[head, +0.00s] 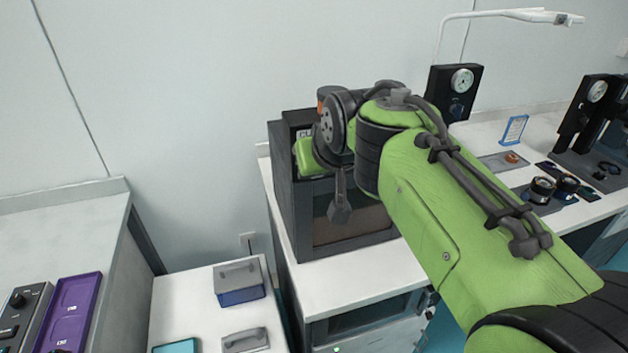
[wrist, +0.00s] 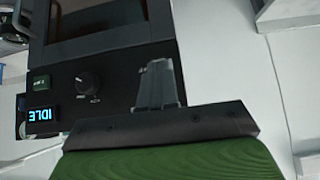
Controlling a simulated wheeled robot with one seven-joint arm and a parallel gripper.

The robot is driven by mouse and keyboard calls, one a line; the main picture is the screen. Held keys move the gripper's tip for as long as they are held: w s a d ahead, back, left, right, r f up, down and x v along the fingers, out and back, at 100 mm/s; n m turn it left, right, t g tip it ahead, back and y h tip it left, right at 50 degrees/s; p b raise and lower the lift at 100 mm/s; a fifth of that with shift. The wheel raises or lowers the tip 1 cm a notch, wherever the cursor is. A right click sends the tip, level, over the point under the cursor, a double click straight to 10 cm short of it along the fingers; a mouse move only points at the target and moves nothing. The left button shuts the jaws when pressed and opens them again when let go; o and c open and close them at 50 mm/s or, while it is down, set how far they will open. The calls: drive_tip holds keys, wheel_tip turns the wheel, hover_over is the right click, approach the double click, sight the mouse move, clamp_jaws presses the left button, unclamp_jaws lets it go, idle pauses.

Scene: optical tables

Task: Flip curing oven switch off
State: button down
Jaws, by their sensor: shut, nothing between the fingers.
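The curing oven (head: 287,205) is a dark box on the white bench in the head view, its front partly hidden by my arm. In the wrist view its black front panel (wrist: 112,108) appears upside down. My gripper (wrist: 158,66) is shut and empty in front of the panel, to the picture right of the knob and farther from the switch. It also shows in the head view (head: 340,212), before the oven front. Contact with the oven cannot be told.
Left of the oven, a lower white surface (head: 185,295) holds a blue-grey box (head: 239,283) and a grey-handled item (head: 245,340). A gauge unit (head: 455,90) and small optics stand on the bench to the right.

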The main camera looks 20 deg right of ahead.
drive_tip(key=shift+w+r+t, duration=0.1)
drive_tip(key=shift+w+t, duration=0.4)
drive_tip(key=shift+w, duration=0.25)
